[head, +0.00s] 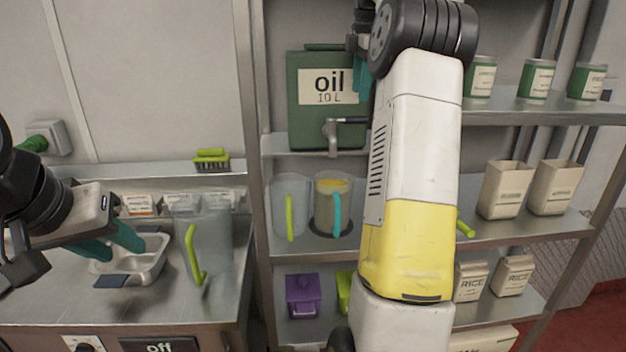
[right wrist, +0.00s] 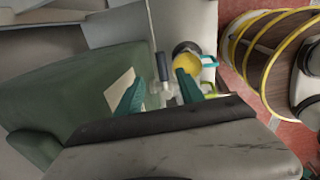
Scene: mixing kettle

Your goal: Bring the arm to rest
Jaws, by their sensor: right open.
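My right arm (head: 412,165) rises through the middle of the head view. Its gripper (right wrist: 158,92) is open in the right wrist view, with nothing between its teal fingertips that it grips. The tap with a black handle (right wrist: 162,66) shows beyond the fingers. In the head view this gripper is mostly hidden behind the arm, beside the green oil canister (head: 308,122); one teal finger shows. My left gripper (head: 112,243) is at the left, its teal fingers apart over a metal tray (head: 150,268), left of a clear jug with a green handle (head: 215,245).
A jug with yellow contents (head: 333,205) stands below the canister's tap, next to an empty jug (head: 290,195). Shelves hold green cans (head: 537,82), open cartons (head: 505,190) and rice bags (head: 513,275). A purple box (head: 303,293) sits low. A shelf post (head: 252,150) separates counter and shelves.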

